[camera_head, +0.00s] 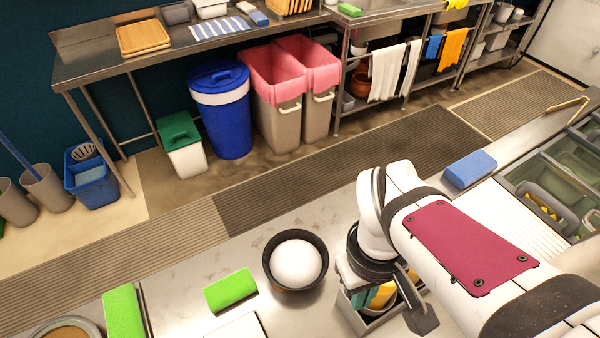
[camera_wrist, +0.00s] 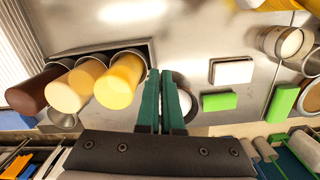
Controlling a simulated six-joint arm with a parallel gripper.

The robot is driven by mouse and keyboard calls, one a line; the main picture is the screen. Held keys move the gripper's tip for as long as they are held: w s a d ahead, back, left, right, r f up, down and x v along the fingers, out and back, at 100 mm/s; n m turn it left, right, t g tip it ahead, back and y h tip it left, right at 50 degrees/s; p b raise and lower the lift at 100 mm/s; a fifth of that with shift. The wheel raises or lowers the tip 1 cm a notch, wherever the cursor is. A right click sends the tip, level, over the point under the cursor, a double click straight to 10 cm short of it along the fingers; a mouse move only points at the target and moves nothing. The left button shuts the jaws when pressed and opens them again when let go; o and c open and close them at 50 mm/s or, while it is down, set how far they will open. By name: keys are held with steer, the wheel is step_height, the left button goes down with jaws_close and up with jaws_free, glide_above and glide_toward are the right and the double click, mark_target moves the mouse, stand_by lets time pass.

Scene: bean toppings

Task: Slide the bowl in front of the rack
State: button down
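The dark round bowl (camera_head: 270,268) with a white mound inside stands on the steel counter in the head view. The metal rack (camera_head: 362,325) holding yellow and other coloured containers is just right of it, partly covered by my arm. In the wrist view the rack (camera_wrist: 150,47) is at the left with its brown and yellow containers. The bowl's white content (camera_wrist: 182,100) shows there partly behind my fingers. My gripper (camera_wrist: 161,72) has two green fingers almost together with nothing seen between them. The fingers appear beside the bowl, between it and the rack; contact cannot be told.
Green blocks (camera_head: 230,290) and (camera_head: 124,312) lie left of the bowl, near a white item (camera_head: 238,328). A blue block (camera_head: 469,169) and a tray of compartments (camera_head: 555,180) are at the right. Counter behind the bowl, toward its far edge, is clear.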

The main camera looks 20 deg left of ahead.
mark_target(319, 239)
steer(key=w+a+f+n+t, duration=0.1)
steer(key=a+f+n, duration=0.2)
steer(key=a+n, duration=0.4)
steer(key=w+a+f+n+t+h, duration=0.1)
steer(key=a+f+n, duration=0.2)
steer(key=a+n, duration=0.45)
steer(key=w+a+f+n+t, duration=0.1)
steer(key=a+f+n, duration=0.2)
steer(key=a+n, duration=0.4)
steer(key=shift+n, duration=0.25)
steer(key=x, duration=0.3)
steer(key=d+x, duration=0.1)
steer(key=x, duration=0.4)
steer(key=shift+s+d+f, duration=0.1)
steer(key=shift+d+f, duration=0.15)
steer(key=shift+f, duration=0.55)
steer(key=shift+w+d, duration=0.1)
steer(key=shift+w, duration=0.15)
steer(key=w+d, duration=0.3)
steer(key=w, duration=0.1)
steer(key=w+d, duration=0.3)
steer(key=w, duration=0.1)
steer(key=w+d, duration=0.3)
steer(key=w, duration=0.1)
steer(key=shift+d, duration=0.1)
